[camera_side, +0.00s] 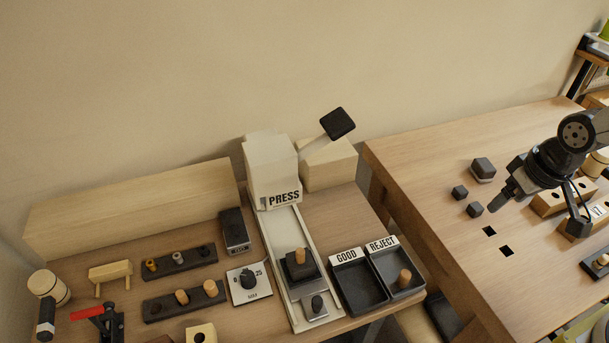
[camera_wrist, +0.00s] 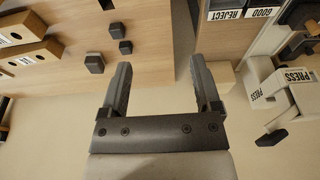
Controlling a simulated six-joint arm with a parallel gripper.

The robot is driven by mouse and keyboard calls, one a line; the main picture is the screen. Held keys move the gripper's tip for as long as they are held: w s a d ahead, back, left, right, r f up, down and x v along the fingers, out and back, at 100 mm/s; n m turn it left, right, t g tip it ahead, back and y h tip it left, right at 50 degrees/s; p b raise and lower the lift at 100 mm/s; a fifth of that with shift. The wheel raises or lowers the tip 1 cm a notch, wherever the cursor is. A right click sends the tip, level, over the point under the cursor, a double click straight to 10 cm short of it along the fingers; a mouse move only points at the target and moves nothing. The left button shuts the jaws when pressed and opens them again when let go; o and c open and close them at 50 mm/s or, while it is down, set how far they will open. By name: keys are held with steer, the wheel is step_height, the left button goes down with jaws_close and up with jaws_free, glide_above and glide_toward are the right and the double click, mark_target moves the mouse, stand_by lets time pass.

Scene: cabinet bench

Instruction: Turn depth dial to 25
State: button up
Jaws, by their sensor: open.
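The depth dial (camera_side: 248,279) is a dark round knob on a small white plate (camera_side: 261,293) on the left bench in the side view. The plate carries a "25" at its upper right and another mark at its upper left; the knob's exact setting is too small to read. My gripper (camera_side: 507,200) is far to the right of it, above the right-hand table. In the wrist view my gripper (camera_wrist: 162,85) shows two dark fingers spread apart with nothing between them. The dial is not seen in the wrist view.
The press (camera_side: 272,172) with its raised lever (camera_side: 338,123) stands behind and right of the dial. GOOD (camera_side: 357,290) and REJECT (camera_side: 406,270) trays lie right of it. Peg racks (camera_side: 179,262) stand left. Dark blocks (camera_side: 483,169) lie near my gripper. A gap separates the two tables.

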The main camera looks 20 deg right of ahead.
steer(key=w+a+r+n+t+h, duration=0.1)
steer(key=w+a+n+t+h, duration=0.15)
steer(key=w+a+n, duration=0.6)
steer(key=w+a+r+n+t+h, duration=0.1)
steer(key=w+a+n+t, duration=0.2)
steer(key=a+n, duration=0.95)
steer(key=s+a+n+t+y, duration=0.2)
steer(key=a+n+y, duration=0.1)
steer(key=a+n, duration=0.7)
steer(key=s+a+n+t+y, duration=0.2)
steer(key=a+n+t+y, duration=0.15)
steer(key=a+n, duration=0.65)
steer(key=m, duration=0.2)
glide_toward(248, 279)
steer(key=w, duration=0.3)
steer(key=shift+w+r+g, duration=0.1)
steer(key=shift+g, duration=0.2)
steer(key=shift+a+f+y, duration=0.1)
steer(key=shift+f+y, duration=0.2)
steer(key=shift+f, duration=0.25)
